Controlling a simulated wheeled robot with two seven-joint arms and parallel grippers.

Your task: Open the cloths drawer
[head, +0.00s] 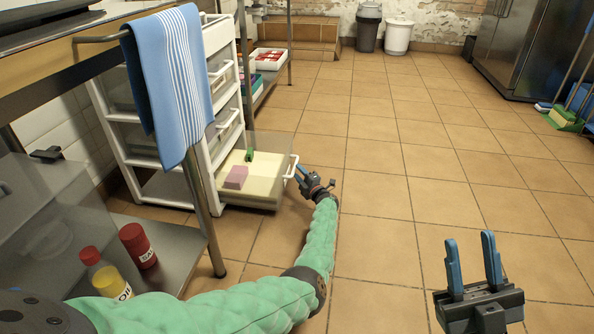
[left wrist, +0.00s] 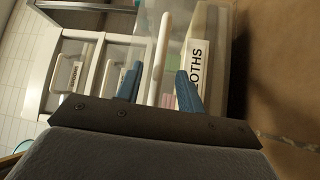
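The cloths drawer (head: 262,190) is the bottom drawer of a white drawer unit and stands pulled out, with a pink block and a green item inside. Its white handle (head: 293,167) is on the front. In the left wrist view, the drawer front bears a label (left wrist: 196,55) ending in "OTHS". My left gripper (head: 303,176) is at this handle. In the left wrist view, its blue fingers (left wrist: 159,90) are apart, one on each side of the white handle bar (left wrist: 163,48), with visible gaps. My right gripper (head: 471,262) is open and empty over the floor.
Upper drawers of the unit (head: 218,35) look closed. A blue striped towel (head: 172,85) hangs on the counter rail at left. Red-capped bottles (head: 105,275) stand on the lower shelf.

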